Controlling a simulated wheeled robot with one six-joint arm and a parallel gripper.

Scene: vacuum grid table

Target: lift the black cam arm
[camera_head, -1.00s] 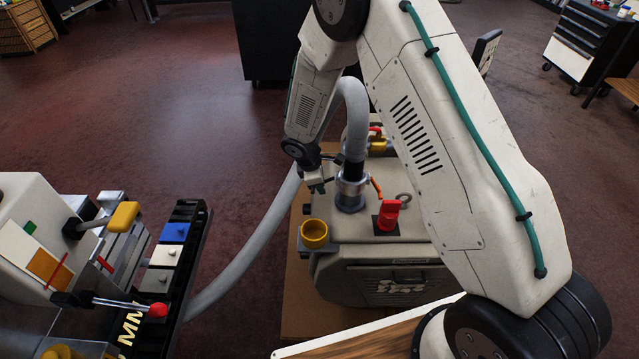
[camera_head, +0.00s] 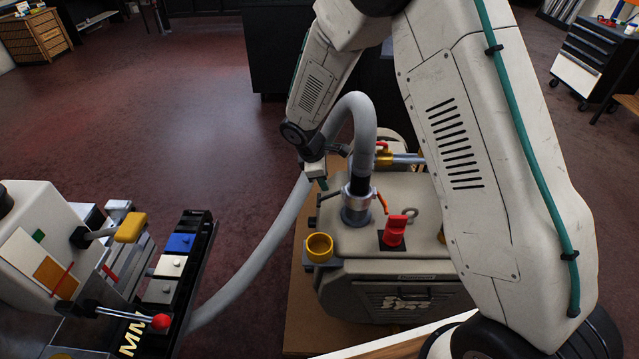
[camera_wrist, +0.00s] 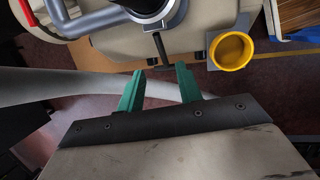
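The black cam arm (camera_wrist: 160,47) is a short dark bar. It sticks out from the metal hose coupling (camera_wrist: 150,12) toward my gripper in the wrist view. In the head view the cam arm (camera_head: 329,196) shows small at the left side of the coupling (camera_head: 357,205). My gripper (camera_wrist: 160,70) is open, its two green fingers apart and empty. The arm's free end appears in the gap between the fingertips, but I cannot tell whether it is at their depth. In the head view my gripper (camera_head: 321,180) is just above and left of the coupling.
A grey hose (camera_head: 362,115) rises from the coupling and loops left beside my gripper. An orange lever (camera_head: 382,202) is on the coupling's right. A red knob (camera_head: 396,231) and a yellow cup (camera_head: 319,246) stand nearby on the machine (camera_head: 400,276). A control panel (camera_head: 60,260) is at left.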

